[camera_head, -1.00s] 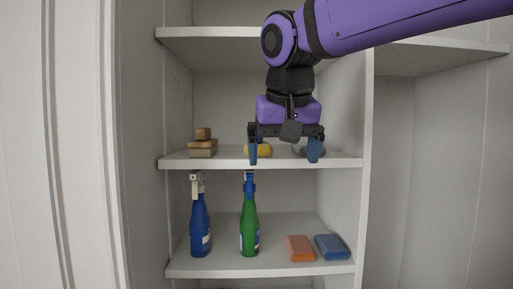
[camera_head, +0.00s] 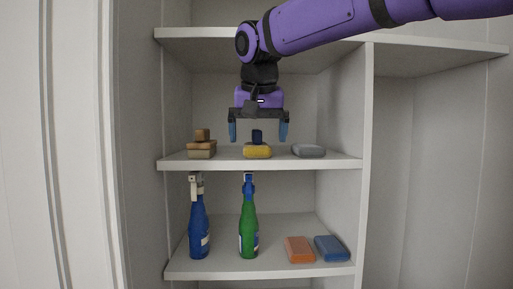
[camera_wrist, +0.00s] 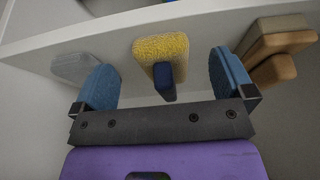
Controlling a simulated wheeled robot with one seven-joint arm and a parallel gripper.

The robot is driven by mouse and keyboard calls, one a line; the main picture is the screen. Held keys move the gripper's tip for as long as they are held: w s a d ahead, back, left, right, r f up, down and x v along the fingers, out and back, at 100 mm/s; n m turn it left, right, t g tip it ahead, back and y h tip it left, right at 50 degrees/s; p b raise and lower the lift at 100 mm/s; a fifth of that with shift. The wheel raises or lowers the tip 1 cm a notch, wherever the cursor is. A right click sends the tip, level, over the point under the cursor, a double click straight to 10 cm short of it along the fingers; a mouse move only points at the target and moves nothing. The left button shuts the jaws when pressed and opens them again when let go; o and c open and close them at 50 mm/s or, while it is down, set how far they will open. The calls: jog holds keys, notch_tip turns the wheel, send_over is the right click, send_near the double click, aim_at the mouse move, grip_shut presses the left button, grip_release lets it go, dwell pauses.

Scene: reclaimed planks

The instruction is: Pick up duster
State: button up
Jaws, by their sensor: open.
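The duster (camera_head: 257,151) looks like a yellow fuzzy pad with an upright dark blue handle. It rests on the middle shelf, between a wooden item and a grey pad. My gripper (camera_head: 258,139) is open and empty, pointing down, with its blue fingers to the left and right of the handle in the head view and the tips a little above the pad. In the wrist view the duster (camera_wrist: 161,47) shows between the two spread fingers, with its handle towards the camera. Neither finger appears to touch it.
A wooden block item (camera_head: 202,149) stands on the left of the middle shelf (camera_head: 340,163), and a grey pad (camera_head: 309,151) lies on the right. Below are a blue bottle (camera_head: 198,225), a green bottle (camera_head: 248,225), an orange sponge (camera_head: 299,249) and a blue sponge (camera_head: 331,248). An upper shelf (camera_head: 205,33) is overhead.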

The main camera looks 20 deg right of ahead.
aim_at(257, 137)
jog(key=w, duration=0.1)
jog(key=w+d, duration=0.1)
jog(key=shift+w, duration=0.4)
jog(key=shift+w+x, duration=0.2)
jog(key=shift+x, duration=0.9)
jog(key=shift+w+d+f, duration=0.1)
jog(key=shift+w+f, duration=0.1)
jog(key=shift+f, duration=0.2)
jog(key=c, duration=1.1)
jog(key=shift+r, duration=0.15)
jog(key=shift+r, duration=0.55)
jog(key=s+a, duration=0.2)
jog(key=s, duration=0.6)
jog(key=s+a, duration=0.3)
jog(key=s, duration=0.6)
jog(key=shift+a, duration=0.2)
